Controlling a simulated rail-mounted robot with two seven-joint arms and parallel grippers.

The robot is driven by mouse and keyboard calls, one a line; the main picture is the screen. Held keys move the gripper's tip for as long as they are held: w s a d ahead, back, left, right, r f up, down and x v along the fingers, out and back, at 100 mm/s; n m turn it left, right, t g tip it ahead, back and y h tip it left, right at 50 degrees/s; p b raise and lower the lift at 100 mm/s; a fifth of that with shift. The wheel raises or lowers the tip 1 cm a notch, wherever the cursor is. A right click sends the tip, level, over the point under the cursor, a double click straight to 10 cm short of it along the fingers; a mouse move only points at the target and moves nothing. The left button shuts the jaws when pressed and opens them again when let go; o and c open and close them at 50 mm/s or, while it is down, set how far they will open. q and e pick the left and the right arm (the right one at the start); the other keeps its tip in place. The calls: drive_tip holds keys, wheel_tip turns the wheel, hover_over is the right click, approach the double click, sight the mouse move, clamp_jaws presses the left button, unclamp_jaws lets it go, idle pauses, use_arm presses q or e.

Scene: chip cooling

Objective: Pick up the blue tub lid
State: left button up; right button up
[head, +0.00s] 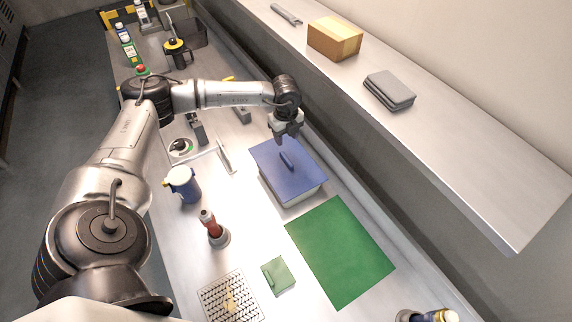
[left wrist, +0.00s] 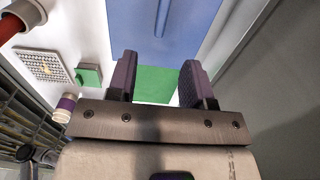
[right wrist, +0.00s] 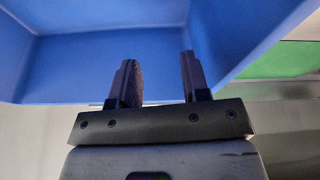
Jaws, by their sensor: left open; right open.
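The blue tub lid (head: 296,180) lies on a pale tub (head: 308,196) on the metal bench and has a raised bar handle (head: 287,160) in its middle. My left gripper (head: 286,138) is above the lid's far end, open and empty. In the left wrist view the lid (left wrist: 190,42) and its handle (left wrist: 163,14) show beyond my open left fingers (left wrist: 157,76), apart from them. My right gripper (right wrist: 158,76) is open in the right wrist view, in front of a large blue walled thing (right wrist: 110,65); I cannot tell whether they touch. It is out of the head view.
A green mat (head: 340,250) lies in front of the tub. A blue-and-white jug (head: 184,184), a red-handled tool (head: 212,228), a perforated tray (head: 230,300) and a green cloth (head: 278,275) stand or lie left of it. A raised shelf (head: 440,130) runs along the right.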

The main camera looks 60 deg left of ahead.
use_arm(q)
hover_over(287, 158)
drive_tip(key=f, duration=0.7)
drive_tip(key=shift+s+d+f+p, duration=0.1)
drive_tip(key=shift+s+f+p, duration=0.2)
drive_tip(key=shift+p, duration=0.05)
drive_tip(key=f, duration=0.3)
drive_tip(key=f+p, duration=0.1)
drive_tip(key=shift+w+f, duration=0.15)
drive_tip(key=shift+w, duration=0.1)
drive_tip(key=shift+f, duration=0.55)
clamp_jaws()
